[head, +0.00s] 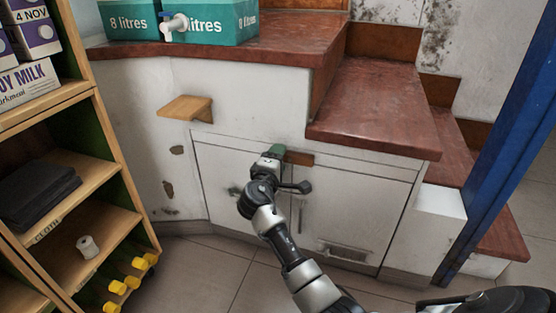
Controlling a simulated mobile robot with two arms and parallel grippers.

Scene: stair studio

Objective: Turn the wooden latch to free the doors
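The wooden latch (299,158) is a small brown bar at the top of the white cupboard doors, under the red-brown counter step. Its visible part lies about level; its left part is hidden behind my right gripper. The left door (215,165) and right door (365,215) look closed. A thin upright handle (301,215) shows near their seam. My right gripper (275,152) is at the left end of the latch, with a green part at its tip. Its fingers are hidden, so I cannot tell if they touch or grip the latch. My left gripper is not in view.
A wooden ledge (187,108) sticks out left of the doors. Teal water boxes (222,22) stand on the counter (290,40) above. A wooden shelf unit (125,215) stands at the left, a blue post (505,145) at the right. The tiled floor (205,270) in front is clear.

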